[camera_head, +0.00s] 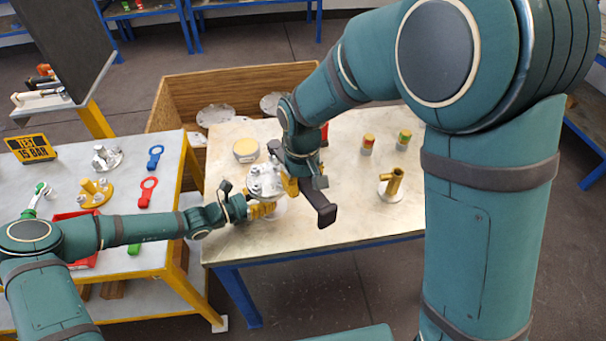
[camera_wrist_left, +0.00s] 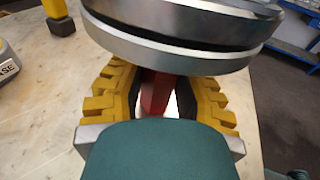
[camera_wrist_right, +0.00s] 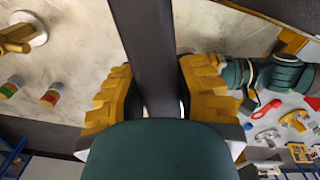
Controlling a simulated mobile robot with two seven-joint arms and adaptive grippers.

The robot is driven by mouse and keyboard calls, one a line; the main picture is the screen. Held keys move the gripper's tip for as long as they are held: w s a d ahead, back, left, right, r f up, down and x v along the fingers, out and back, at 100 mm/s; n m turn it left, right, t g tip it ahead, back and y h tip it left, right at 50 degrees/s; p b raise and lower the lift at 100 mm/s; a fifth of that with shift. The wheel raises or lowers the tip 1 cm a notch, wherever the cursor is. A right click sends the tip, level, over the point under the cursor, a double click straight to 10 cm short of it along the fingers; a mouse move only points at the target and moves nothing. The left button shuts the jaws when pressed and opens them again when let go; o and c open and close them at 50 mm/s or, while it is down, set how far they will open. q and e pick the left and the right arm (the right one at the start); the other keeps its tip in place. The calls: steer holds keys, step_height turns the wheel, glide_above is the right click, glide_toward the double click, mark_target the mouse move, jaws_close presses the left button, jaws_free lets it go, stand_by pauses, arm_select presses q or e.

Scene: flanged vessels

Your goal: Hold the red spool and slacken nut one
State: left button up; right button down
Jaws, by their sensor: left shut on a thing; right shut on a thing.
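The red spool (camera_wrist_left: 155,92) shows as a narrow red body below a thick silver flange (camera_wrist_left: 180,45) in the left wrist view. My left gripper (camera_wrist_left: 160,102) is shut on it, with a yellow finger on each side. In the head view my left gripper (camera_head: 262,210) is at the front of the silver flanged top (camera_head: 266,180). My right gripper (camera_wrist_right: 155,85) is shut on a dark bar-shaped tool (camera_wrist_right: 148,45), which also shows in the head view (camera_head: 320,203), just right of the flange. Nut one cannot be made out; my right arm and tool cover part of the flange.
A wooden bin (camera_head: 190,95) is behind. A side bench (camera_head: 130,170) at left holds fittings and coloured tools.

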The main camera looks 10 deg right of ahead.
steer(key=shift+d+f, duration=0.1)
steer(key=shift+f, duration=0.35)
steer(key=shift+f, duration=1.05)
steer(key=w+d+r+n, duration=0.3)
steer(key=d+r+n, duration=0.1)
steer(key=r+n, duration=0.1)
steer(key=shift+w+d+n, duration=0.3)
steer(key=shift+w+d, duration=0.05)
steer(key=shift+d, duration=0.05)
stand_by(0.8)
stand_by(0.5)
